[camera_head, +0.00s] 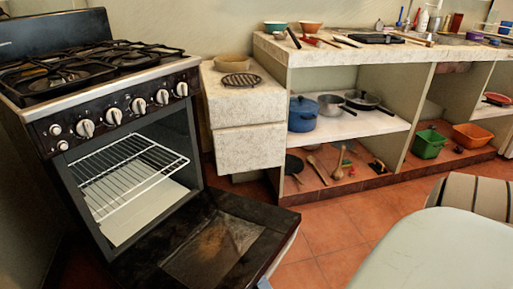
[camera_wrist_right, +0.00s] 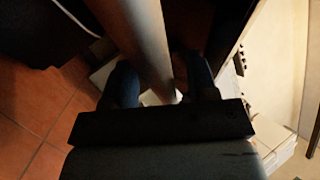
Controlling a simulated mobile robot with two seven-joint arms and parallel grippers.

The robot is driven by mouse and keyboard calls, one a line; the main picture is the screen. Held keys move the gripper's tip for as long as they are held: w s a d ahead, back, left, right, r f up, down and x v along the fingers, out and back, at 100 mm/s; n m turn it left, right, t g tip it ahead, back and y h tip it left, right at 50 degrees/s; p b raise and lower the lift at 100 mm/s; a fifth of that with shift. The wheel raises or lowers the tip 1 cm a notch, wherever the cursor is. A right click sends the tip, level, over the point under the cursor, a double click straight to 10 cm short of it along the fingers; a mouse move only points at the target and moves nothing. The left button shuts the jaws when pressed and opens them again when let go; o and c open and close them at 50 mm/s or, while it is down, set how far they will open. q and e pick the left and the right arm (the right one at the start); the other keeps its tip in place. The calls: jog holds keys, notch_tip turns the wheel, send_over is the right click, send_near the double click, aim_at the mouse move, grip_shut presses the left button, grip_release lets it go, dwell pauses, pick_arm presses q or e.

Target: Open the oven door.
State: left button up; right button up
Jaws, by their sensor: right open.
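The oven (camera_head: 120,130) stands at the left in the head view, with its dark door (camera_head: 215,245) swung down to a low, roughly level position. The inside and a white wire rack (camera_head: 130,170) show. In the right wrist view my right gripper (camera_wrist_right: 160,72) is open, with a pale bar (camera_wrist_right: 140,40), apparently the door handle, running between its two dark fingers. I cannot tell whether the fingers touch it. A small bluish piece at the bottom edge of the head view, by the door's outer edge, may be this gripper. My left gripper is not in view.
A drawer cabinet (camera_head: 245,145) stands right of the oven. A counter (camera_head: 350,60) with shelves of pots, bowls and utensils runs along the wall. A rounded pale surface (camera_head: 440,255) is at the bottom right. Tiled floor (camera_head: 325,225) is clear between it and the door.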

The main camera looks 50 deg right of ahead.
aim_at(257, 268)
jog(key=shift+r, duration=0.5)
notch_tip(257, 268, up, 12)
jog(key=p, duration=0.6)
jog(key=shift+f+p, duration=0.2)
jog(key=shift+p, duration=0.15)
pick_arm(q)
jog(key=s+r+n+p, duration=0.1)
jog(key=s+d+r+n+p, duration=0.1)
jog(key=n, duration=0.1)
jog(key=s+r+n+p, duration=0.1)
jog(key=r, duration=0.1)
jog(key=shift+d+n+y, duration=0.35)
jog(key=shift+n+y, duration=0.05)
pick_arm(e)
notch_tip(257, 268, up, 7)
jog(key=shift+r, duration=0.2)
jog(key=shift+f, duration=0.1)
